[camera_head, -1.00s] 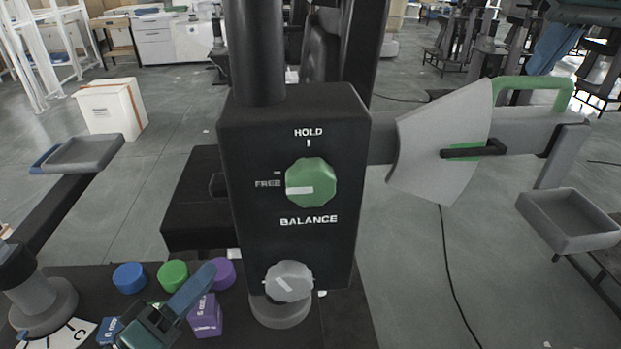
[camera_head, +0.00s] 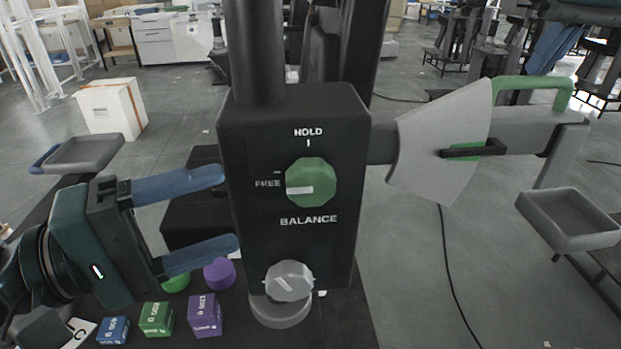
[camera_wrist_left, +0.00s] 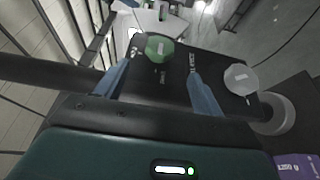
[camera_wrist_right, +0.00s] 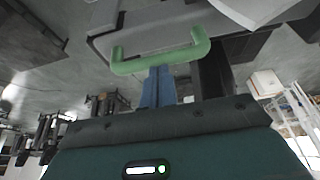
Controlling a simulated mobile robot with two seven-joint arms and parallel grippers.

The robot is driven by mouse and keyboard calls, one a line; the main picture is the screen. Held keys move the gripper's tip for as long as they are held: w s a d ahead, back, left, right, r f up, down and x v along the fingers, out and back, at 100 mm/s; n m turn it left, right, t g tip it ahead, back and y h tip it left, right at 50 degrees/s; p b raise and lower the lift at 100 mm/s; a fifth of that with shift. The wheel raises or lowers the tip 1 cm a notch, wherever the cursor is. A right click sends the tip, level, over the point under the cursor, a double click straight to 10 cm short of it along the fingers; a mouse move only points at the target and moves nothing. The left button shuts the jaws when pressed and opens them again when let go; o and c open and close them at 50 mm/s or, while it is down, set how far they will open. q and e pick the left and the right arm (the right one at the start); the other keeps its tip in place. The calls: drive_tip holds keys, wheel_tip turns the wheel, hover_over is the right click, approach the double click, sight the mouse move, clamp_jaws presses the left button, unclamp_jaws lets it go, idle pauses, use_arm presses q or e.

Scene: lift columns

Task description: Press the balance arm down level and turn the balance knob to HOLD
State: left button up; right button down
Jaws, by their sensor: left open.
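The green balance knob (camera_head: 310,184) is on the front of a black column box (camera_head: 295,245), its white mark pointing left at FREE; HOLD is printed above. It also shows in the left wrist view (camera_wrist_left: 159,48). The grey balance arm (camera_head: 525,130) extends right with a green handle (camera_head: 535,84). A black pointer (camera_head: 480,152) crosses the green patch on its sector plate. My left gripper (camera_head: 230,209) is open and empty, left of the knob, fingers toward the box. My right gripper (camera_wrist_right: 158,70) has its blue fingers together beside the green handle (camera_wrist_right: 160,64).
A grey lower knob (camera_head: 289,281) is below on the column. Blue (camera_head: 113,330), green (camera_head: 156,318) and purple (camera_head: 205,315) blocks lie on the dark base at lower left. Grey trays stand at left (camera_head: 85,153) and right (camera_head: 568,219).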

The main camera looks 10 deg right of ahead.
sight(311, 202)
use_arm(q)
drive_tip(key=x, duration=1.1)
drive_tip(key=shift+w+d, duration=0.15)
drive_tip(key=shift+d, duration=0.1)
use_arm(e)
drive_tip(key=shift+f, duration=0.1)
use_arm(q)
drive_tip(key=c, duration=0.9)
